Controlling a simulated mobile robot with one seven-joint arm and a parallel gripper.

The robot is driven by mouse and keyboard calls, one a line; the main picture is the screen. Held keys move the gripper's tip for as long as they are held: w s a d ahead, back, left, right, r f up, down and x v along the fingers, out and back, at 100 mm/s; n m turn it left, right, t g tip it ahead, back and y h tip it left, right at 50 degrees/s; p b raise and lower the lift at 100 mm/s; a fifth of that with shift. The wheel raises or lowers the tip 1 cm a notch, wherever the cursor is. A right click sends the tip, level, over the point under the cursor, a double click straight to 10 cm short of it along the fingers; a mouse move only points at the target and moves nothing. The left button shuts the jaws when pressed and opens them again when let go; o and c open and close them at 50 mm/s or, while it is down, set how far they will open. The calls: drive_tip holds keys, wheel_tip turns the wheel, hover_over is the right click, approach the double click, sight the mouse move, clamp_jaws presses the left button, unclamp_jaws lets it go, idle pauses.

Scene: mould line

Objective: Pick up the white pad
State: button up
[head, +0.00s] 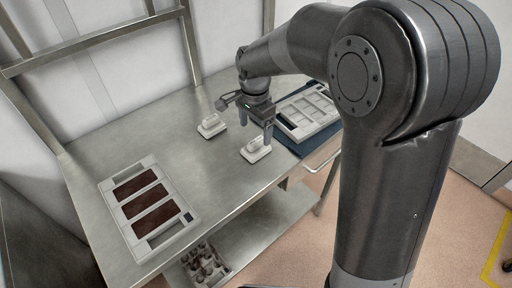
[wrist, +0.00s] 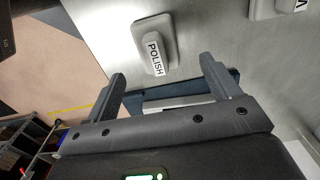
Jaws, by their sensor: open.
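Two pale pads with raised grips stand on the steel table. The front pad (head: 257,152) is close to the table's front edge, and the back pad (head: 211,126) lies further left. In the wrist view a pad (wrist: 155,45) marked POLISH lies just beyond my fingertips. A second pad (wrist: 270,9) is cut off at the top right, its label mostly out of frame. Both look whitish grey, so colour does not tell them apart. My gripper (head: 261,130) is open above and beside the front pad; it also shows in the wrist view (wrist: 162,72), with nothing between its fingers.
A framed tray (head: 152,178) with dark brown panels lies at the table's left. Another tray (head: 299,131) lies on a blue mat (head: 312,146) at the right, close to my gripper. A lower shelf (head: 262,213) holds a box of small parts (head: 206,266). The table's middle is clear.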

sight(256, 140)
drive_tip(key=shift+s+d+f, duration=0.1)
drive_tip(key=shift+f, duration=1.65)
drive_tip(key=shift+s+d+f, duration=0.1)
drive_tip(key=shift+f, duration=1.65)
drive_tip(key=shift+c, duration=0.5)
drive_tip(key=c, duration=1.1)
drive_tip(key=shift+o, duration=0.2)
drive_tip(key=shift+r, duration=0.15)
drive_tip(key=r, duration=0.4)
drive_tip(key=shift+d+r, duration=0.2)
drive_tip(key=s+d+r, duration=0.2)
drive_tip(key=d+r, duration=0.4)
drive_tip(key=d, duration=0.5)
drive_tip(key=shift+r, duration=0.2)
